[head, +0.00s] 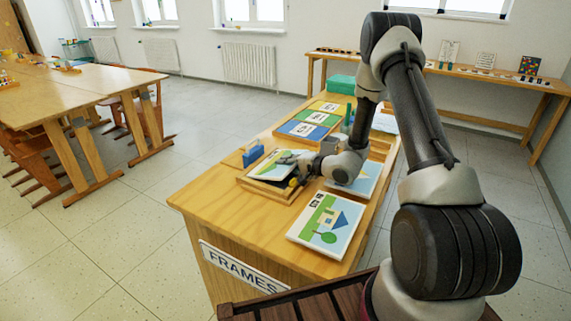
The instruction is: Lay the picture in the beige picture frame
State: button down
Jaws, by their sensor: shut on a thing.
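The beige picture frame (257,186) lies flat on the wooden table marked "FRAMES", near its left edge. A picture (268,167) with white and green areas is over the frame, tilted, with its far side higher. My gripper (293,168) reaches in from the right and is shut on the picture's right edge. The fingertips are small and partly hidden in this view. I cannot tell whether the picture's lower edge touches the frame.
A house-and-tree picture (326,224) lies at the table's near end. Another picture (357,183) lies partly behind my arm. Blue and green pictures (302,131) lie farther back. A small blue object (253,156) stands just behind the frame. Bare tabletop (225,199) shows at front left.

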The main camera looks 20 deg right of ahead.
dwell(0.3)
jog(key=c, duration=1.5)
grip_release()
notch_tip(320, 180, up, 3)
send_over(312, 185)
jog(key=shift+w+d+r, duration=0.1)
jog(key=shift+r, duration=0.1)
jog(key=shift+r, duration=0.1)
